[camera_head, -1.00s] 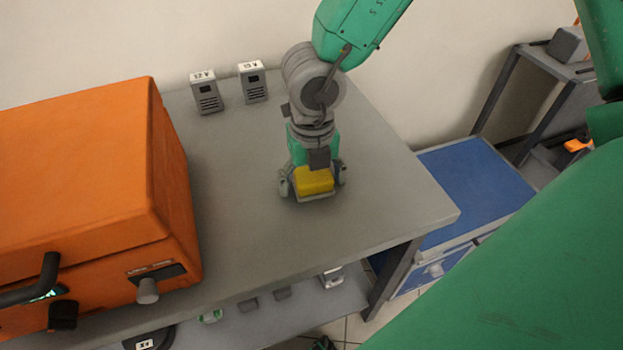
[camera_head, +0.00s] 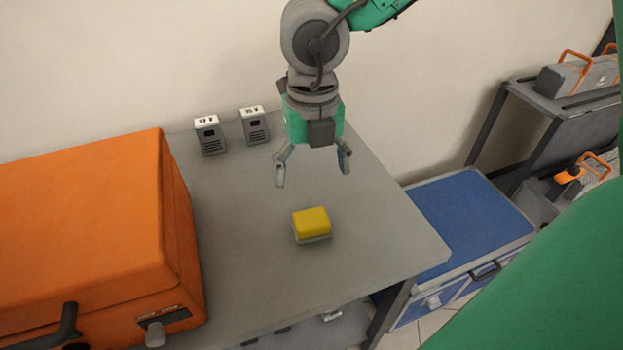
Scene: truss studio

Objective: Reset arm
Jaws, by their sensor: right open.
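My right gripper (camera_head: 313,174) hangs above the grey table (camera_head: 240,262), fingers spread and pointing down, with nothing between them. A yellow block on a grey base (camera_head: 312,224) rests on the table below the gripper, apart from it. My left gripper does not show in the head view.
A large orange case (camera_head: 80,230) fills the table's left side. Two small grey boxes (camera_head: 210,135) and (camera_head: 255,125) stand near the wall. A blue-topped cabinet (camera_head: 470,220) and a grey rack (camera_head: 545,120) are at the right. Bare table surrounds the block.

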